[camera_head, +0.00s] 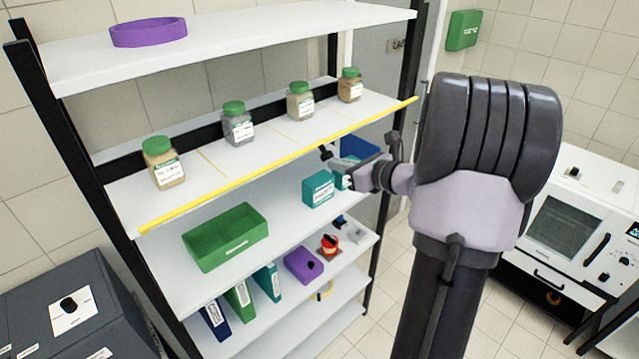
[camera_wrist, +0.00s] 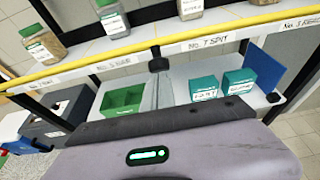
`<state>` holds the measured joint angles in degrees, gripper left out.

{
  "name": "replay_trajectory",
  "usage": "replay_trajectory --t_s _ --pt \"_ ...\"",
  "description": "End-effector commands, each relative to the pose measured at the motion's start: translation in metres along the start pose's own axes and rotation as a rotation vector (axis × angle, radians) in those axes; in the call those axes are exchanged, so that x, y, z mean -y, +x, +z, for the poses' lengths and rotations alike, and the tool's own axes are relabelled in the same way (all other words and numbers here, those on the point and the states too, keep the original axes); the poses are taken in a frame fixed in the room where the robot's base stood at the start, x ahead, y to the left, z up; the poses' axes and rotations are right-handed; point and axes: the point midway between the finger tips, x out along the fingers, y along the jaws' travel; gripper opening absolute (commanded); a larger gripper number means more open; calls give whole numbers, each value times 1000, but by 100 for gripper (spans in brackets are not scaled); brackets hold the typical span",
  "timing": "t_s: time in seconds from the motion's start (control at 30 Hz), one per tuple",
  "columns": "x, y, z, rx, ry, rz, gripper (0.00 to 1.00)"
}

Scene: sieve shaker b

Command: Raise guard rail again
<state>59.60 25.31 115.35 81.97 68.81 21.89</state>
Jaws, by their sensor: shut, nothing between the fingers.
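The guard rail (camera_head: 260,174) is a yellow bar running along the front edge of the shelf that holds the jars. It looks level with the shelf edge and low against the jars. In the wrist view the rail (camera_wrist: 200,37) runs just above the white label strip. My gripper (camera_head: 325,152) is shut and empty, in front of the shelf and just below the rail, right of its middle. In the wrist view my gripper (camera_wrist: 158,66) points at the shelf edge; whether it touches the rail cannot be told.
Several green-lidded jars, one a grey jar (camera_head: 239,125), stand behind the rail. A purple ring (camera_head: 148,32) lies on the top shelf. Black posts frame the rack.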

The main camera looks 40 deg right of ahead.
Motion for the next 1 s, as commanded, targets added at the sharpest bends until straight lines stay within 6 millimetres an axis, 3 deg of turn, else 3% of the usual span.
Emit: replay_trajectory --t_s 0.5,1.0 --pt "-1 8 58 4 -3 2 0" --pt "-1 26 90 4 -1 2 0"
